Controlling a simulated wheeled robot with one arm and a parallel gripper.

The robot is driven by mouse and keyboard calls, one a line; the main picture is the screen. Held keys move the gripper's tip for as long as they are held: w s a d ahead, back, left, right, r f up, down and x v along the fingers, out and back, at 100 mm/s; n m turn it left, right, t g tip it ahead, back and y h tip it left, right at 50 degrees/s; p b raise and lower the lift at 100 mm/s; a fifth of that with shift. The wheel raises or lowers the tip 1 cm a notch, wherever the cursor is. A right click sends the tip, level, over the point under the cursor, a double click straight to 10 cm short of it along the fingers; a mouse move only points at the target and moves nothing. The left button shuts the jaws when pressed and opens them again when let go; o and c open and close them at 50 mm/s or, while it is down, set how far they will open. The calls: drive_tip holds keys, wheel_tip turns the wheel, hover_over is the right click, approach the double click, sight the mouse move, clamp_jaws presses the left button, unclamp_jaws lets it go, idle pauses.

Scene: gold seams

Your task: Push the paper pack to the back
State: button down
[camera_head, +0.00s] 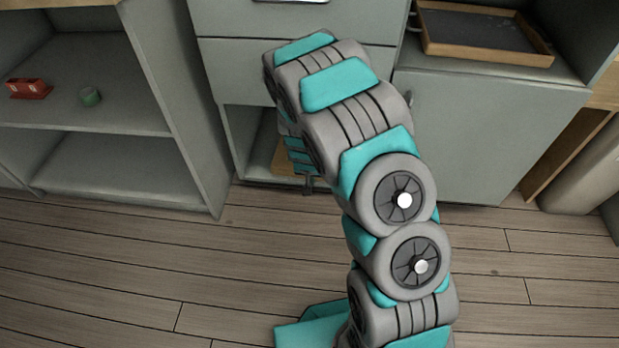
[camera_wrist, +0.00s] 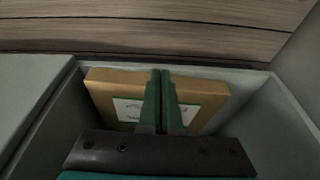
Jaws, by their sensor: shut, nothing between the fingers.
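The paper pack (camera_wrist: 205,97) is a brown block with a white, green-edged label. It stands in the low open compartment (camera_head: 244,140) under the drawers, and a brown part of it (camera_head: 284,158) shows in the head view beside my arm. My gripper (camera_wrist: 160,73) is shut and empty, its two green fingers together. In the wrist view the fingers overlap the middle of the pack and hide part of the label. I cannot tell whether they touch it. In the head view my arm hides most of the compartment and the pack.
Compartment walls (camera_wrist: 288,112) stand close on both sides of the pack. A grey cabinet door (camera_head: 470,140) is on the right, with a wooden tray (camera_head: 485,54) above it. The wooden floor (camera_head: 130,255) is clear.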

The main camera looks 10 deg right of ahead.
drive_tip(key=w+d+f, duration=0.2)
drive_tip(key=w+f, duration=0.3)
drive_tip(key=f, duration=0.2)
drive_tip(key=shift+w+b, duration=0.35)
drive_tip(key=shift+f, duration=0.1)
drive_tip(key=shift+d, duration=0.1)
drive_tip(key=shift+w+d+b, duration=0.3)
drive_tip(key=shift+w+b, duration=0.2)
drive_tip(key=shift+w, duration=0.4)
drive_tip(key=shift+w+d+b, duration=0.25)
drive_tip(key=shift+w+b, duration=0.25)
drive_tip(key=shift+w, duration=0.4)
drive_tip(key=shift+s, duration=0.15)
